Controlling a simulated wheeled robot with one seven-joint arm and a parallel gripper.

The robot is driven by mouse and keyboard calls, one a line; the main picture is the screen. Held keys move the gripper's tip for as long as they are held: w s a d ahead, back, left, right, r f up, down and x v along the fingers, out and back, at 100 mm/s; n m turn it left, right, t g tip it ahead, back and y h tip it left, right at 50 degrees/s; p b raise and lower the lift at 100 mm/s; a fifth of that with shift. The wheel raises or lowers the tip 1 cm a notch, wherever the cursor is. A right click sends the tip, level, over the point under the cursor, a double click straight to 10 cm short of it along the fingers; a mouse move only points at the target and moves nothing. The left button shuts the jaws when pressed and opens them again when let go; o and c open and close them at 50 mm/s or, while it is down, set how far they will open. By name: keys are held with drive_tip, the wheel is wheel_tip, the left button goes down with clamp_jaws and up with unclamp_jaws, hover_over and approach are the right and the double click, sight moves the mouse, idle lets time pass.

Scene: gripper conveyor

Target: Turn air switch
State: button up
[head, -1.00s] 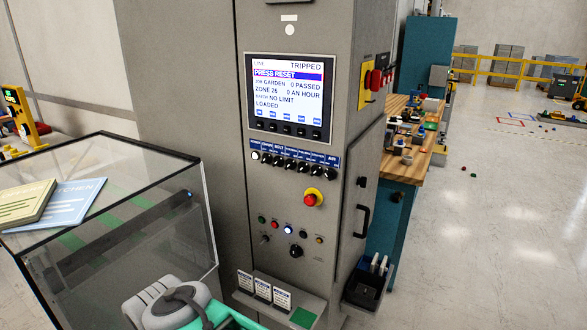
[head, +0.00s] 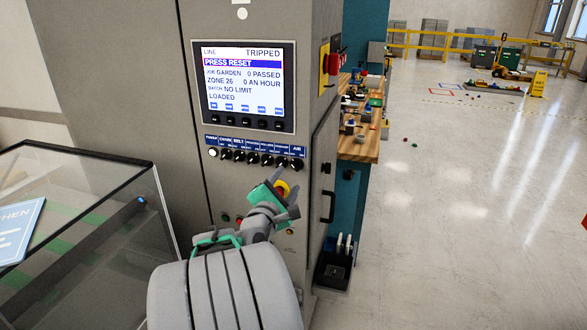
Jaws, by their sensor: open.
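The air switch (head: 297,165) is the small black knob at the right end of the knob row on the grey cabinet, under the blue "AIR" label (head: 290,149). My gripper (head: 287,180), with its green wrist, is raised in front of the panel just below the knob row. Its jaws are open and nothing shows between them. The fingertips point up at the row's right end; whether they touch a knob I cannot tell. My arm and gripper cover most of the lower buttons and the yellow-ringed red stop button (head: 283,187).
The screen (head: 245,86) reads "TRIPPED" and "PRESS RESET". A glass-topped case (head: 100,190) stands close at left. A door handle (head: 329,207) and a black bin (head: 334,270) stick out at the cabinet's right side. A wooden bench (head: 362,145) stands behind. Open floor lies at right.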

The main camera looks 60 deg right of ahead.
sight(295, 168)
drive_tip(key=d, duration=0.2)
drive_tip(key=d+p, duration=0.1)
drive_tip(key=d, duration=0.2)
drive_tip(key=w+d, duration=0.1)
drive_tip(key=d, duration=0.1)
drive_tip(key=shift+w+d, duration=0.1)
drive_tip(key=shift+d, duration=0.15)
drive_tip(key=shift+c, duration=0.3)
clamp_jaws()
